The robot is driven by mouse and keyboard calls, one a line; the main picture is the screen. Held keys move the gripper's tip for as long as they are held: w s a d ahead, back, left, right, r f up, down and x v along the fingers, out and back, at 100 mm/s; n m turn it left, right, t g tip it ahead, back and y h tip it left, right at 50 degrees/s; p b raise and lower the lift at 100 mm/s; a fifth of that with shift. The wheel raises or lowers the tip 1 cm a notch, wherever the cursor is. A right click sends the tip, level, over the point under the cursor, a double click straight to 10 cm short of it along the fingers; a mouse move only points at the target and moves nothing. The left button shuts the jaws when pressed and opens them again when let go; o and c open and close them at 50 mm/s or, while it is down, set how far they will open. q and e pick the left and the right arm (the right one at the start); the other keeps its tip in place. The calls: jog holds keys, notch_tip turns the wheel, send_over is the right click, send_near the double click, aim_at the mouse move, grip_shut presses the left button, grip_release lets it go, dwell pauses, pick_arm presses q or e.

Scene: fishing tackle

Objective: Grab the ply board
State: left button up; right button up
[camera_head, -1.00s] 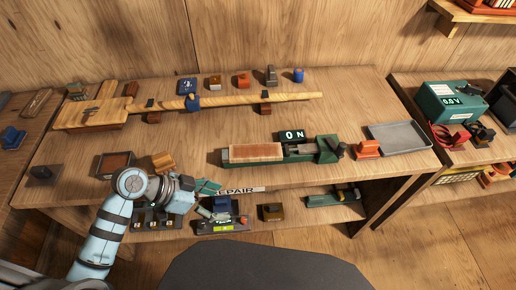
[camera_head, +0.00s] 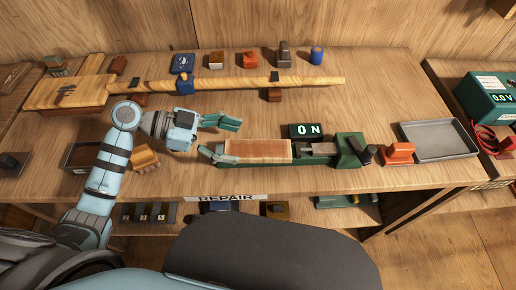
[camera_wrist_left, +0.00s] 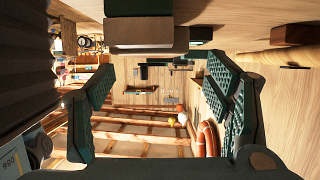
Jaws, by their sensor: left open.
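A flat reddish-brown board (camera_head: 258,150), which I take to be the ply board, lies level on a long green vise-like fixture (camera_head: 350,150) at the front middle of the workbench. In the left wrist view, the end of a brown block (camera_wrist_left: 140,34), likely the board's end, shows at the top. My left gripper (camera_head: 226,141) is open and empty near the board's left end, one finger behind and one in front. It also shows open in the left wrist view (camera_wrist_left: 162,78), with the block above the gap between its fingers. My right gripper is not in view.
A long wooden paddle-like piece (camera_head: 260,84) lies on supports behind the board. An orange block (camera_head: 398,152) and a grey tray (camera_head: 438,141) are to the right. A dark tray (camera_head: 85,156) is left.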

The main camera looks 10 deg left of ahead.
aim_at(258, 149)
pick_arm(q)
jog(key=x, duration=0.3)
jog(key=s+x, duration=0.1)
jog(key=shift+w+d+r, duration=0.1)
jog(key=shift+d, duration=0.45)
jog(key=shift+w+d+f, duration=0.15)
jog(key=shift+d+f, duration=0.1)
jog(key=shift+d, duration=0.1)
jog(key=shift+a, duration=0.1)
jog(key=c, duration=1.3)
